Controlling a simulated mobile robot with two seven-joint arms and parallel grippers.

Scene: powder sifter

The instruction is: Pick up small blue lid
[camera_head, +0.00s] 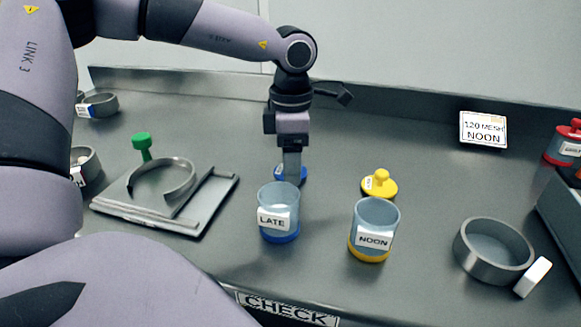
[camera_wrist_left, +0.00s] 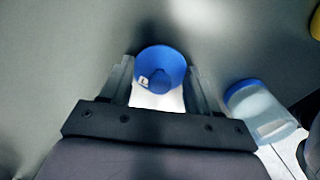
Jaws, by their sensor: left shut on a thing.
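The small blue lid (camera_head: 283,173) is on the counter behind the clear jar labelled LATE (camera_head: 278,212), which has a blue base. My left gripper (camera_head: 291,168) reaches down over the lid and partly hides it. In the left wrist view the round blue lid (camera_wrist_left: 160,69) lies between the two fingers of my left gripper (camera_wrist_left: 158,80), which are shut on it. Whether the lid touches the counter or is slightly raised, I cannot tell. My right gripper is not in view.
A jar labelled NOON (camera_head: 374,230) stands to the right, with a yellow lid (camera_head: 379,185) behind it. A metal ring sieve (camera_head: 493,250) and white block (camera_head: 532,277) are farther right. A tray (camera_head: 209,203) with a ring piece and a green-knobbed part (camera_head: 142,144) is at left.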

